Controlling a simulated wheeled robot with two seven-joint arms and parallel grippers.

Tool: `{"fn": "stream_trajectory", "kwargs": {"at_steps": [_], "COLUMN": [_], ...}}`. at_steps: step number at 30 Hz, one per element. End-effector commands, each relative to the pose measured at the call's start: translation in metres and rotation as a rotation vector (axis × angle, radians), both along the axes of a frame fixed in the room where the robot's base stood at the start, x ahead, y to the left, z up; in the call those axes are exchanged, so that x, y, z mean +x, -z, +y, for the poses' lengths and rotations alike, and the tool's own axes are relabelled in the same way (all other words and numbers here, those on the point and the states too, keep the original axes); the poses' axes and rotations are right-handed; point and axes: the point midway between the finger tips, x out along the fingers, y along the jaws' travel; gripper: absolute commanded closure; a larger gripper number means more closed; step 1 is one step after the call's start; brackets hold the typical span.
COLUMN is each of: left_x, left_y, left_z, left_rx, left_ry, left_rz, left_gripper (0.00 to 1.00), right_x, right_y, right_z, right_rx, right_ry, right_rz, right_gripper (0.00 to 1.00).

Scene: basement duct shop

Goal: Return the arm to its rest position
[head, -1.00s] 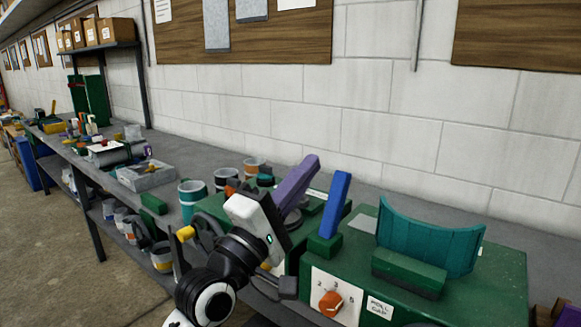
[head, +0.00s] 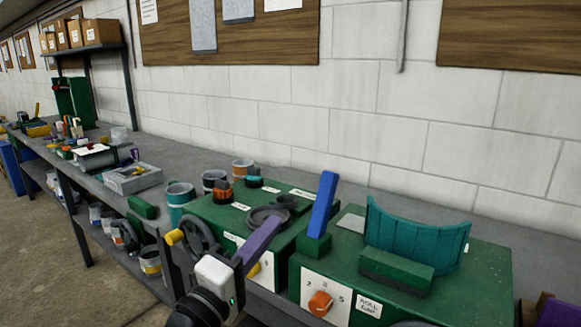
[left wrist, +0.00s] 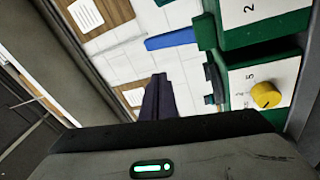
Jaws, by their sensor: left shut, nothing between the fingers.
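My left gripper (head: 276,223) has a white and black body and purple fingers, and it is low in the middle of the head view. Its fingers are together and empty, pointing up and to the right in front of the left green machine box (head: 222,220). In the left wrist view the dark purple fingers (left wrist: 158,88) also show closed, with nothing between them. The gripper overlaps the front of the green box in the picture; I see no clear contact. My right gripper is not in view.
A blue lever (head: 323,205) stands upright beside the gripper. The right green box (head: 470,290) carries a curved teal piece (head: 415,235) and an orange knob (head: 320,304). Cans (head: 180,200) and a grey tray (head: 133,179) stand along the bench to the left.

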Motion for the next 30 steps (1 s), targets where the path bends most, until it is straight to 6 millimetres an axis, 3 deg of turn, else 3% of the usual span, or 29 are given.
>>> {"fn": "stream_trajectory", "kwargs": {"at_steps": [1, 5, 8, 11, 15, 18, 22, 26, 30], "left_x": [-0.004, -0.026, -0.054, -0.092, -0.158, -0.206, -0.255, -0.28, -0.284], "left_y": [0.044, 0.14, 0.211, 0.275, 0.355, 0.398, 0.432, 0.447, 0.449], "left_z": [0.008, 0.028, 0.044, 0.061, 0.084, 0.099, 0.114, 0.121, 0.122], "left_rx": [0.09, 0.351, 0.557, 0.766, 1.053, 1.229, 1.39, 1.471, 1.487], "left_ry": [-0.037, -0.104, -0.12, -0.107, -0.037, 0.036, 0.125, 0.178, 0.188], "left_rz": [0.042, 0.115, 0.172, 0.223, 0.285, 0.314, 0.331, 0.334, 0.333], "left_gripper": [1.0, 1.0, 1.0, 1.0, 1.0, 1.0, 1.0, 1.0, 1.0], "right_x": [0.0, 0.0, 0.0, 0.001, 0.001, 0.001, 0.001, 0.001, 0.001], "right_y": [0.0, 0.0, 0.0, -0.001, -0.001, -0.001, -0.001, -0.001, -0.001], "right_z": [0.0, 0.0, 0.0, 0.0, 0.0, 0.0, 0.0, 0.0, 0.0], "right_rx": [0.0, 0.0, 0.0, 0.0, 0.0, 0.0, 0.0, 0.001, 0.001], "right_ry": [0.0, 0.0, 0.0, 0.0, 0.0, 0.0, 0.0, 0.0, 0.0], "right_rz": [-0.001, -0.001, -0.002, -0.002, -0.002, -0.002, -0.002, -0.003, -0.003], "right_gripper": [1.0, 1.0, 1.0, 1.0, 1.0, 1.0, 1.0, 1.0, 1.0]}}
